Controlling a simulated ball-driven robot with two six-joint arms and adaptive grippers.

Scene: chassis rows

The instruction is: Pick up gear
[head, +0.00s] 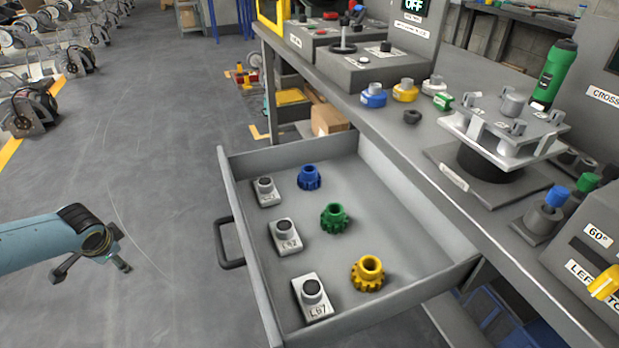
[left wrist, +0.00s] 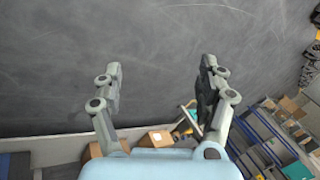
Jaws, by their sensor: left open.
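Three gears stand in the open grey drawer (head: 405,262) in the head view: a blue gear (head: 309,178) at the back, a green gear (head: 335,217) in the middle and a yellow gear (head: 368,274) at the front. My left gripper (head: 92,272) is at the left over the floor, outside the drawer and apart from the gears. In the left wrist view its two fingers (left wrist: 160,85) are spread wide with nothing between them, and no gear shows there. My right gripper is in neither view.
Several labelled grey blocks (head: 285,237) stand beside the gears in the drawer. The drawer's handle (head: 230,243) sticks out toward the left. The workbench (head: 400,143) on the right carries a round fixture (head: 503,128) and a green bottle-shaped tool (head: 556,72). The floor (head: 150,150) left of the drawer is clear.

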